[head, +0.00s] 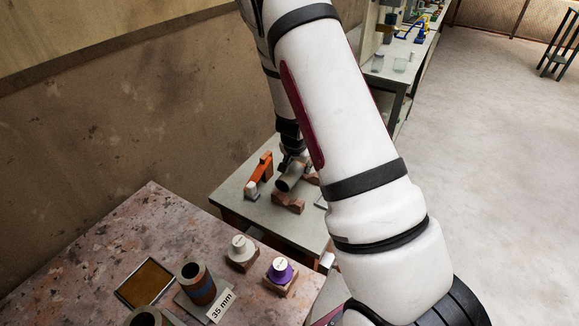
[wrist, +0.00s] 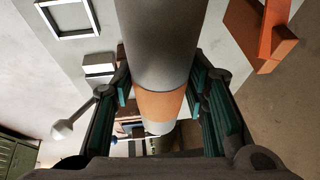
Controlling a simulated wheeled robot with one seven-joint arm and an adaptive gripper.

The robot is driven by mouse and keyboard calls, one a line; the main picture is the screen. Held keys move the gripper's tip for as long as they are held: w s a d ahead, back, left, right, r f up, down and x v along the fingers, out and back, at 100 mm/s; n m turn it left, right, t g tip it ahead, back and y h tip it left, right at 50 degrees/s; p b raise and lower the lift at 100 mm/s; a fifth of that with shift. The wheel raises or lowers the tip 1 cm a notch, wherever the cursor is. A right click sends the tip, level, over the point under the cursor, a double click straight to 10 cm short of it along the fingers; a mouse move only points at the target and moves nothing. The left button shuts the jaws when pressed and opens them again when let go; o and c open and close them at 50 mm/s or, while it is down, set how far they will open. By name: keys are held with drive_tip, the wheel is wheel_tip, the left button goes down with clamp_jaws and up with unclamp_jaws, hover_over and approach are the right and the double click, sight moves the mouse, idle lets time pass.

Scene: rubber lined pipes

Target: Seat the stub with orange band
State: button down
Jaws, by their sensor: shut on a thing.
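The stub with orange band (wrist: 160,50) is a grey cylinder running down the middle of the wrist view, with its orange band (wrist: 160,103) between my fingers. My gripper (wrist: 161,92) is shut on it, a teal-padded finger on each side. In the head view my gripper (head: 293,160) is at the small grey table, partly hidden by my arm. A grey cylinder (head: 289,181) shows below it, close to wooden cradle blocks (head: 288,203). I cannot tell whether the cylinder touches them.
An orange bracket (head: 260,172) stands just left of the cylinder. Floor at right is clear.

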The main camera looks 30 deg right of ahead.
sight(297, 169)
idle(0.4)
drive_tip(key=shift+f+b, duration=2.15)
drive_tip(key=shift+f, duration=0.9)
drive_tip(key=shift+f+b, duration=0.35)
drive_tip(key=shift+f, duration=0.1)
drive_tip(key=c, duration=0.9)
unclamp_jaws()
drive_tip(key=shift+o, duration=0.2)
drive_tip(key=v, duration=1.2)
drive_tip(key=shift+d, duration=0.1)
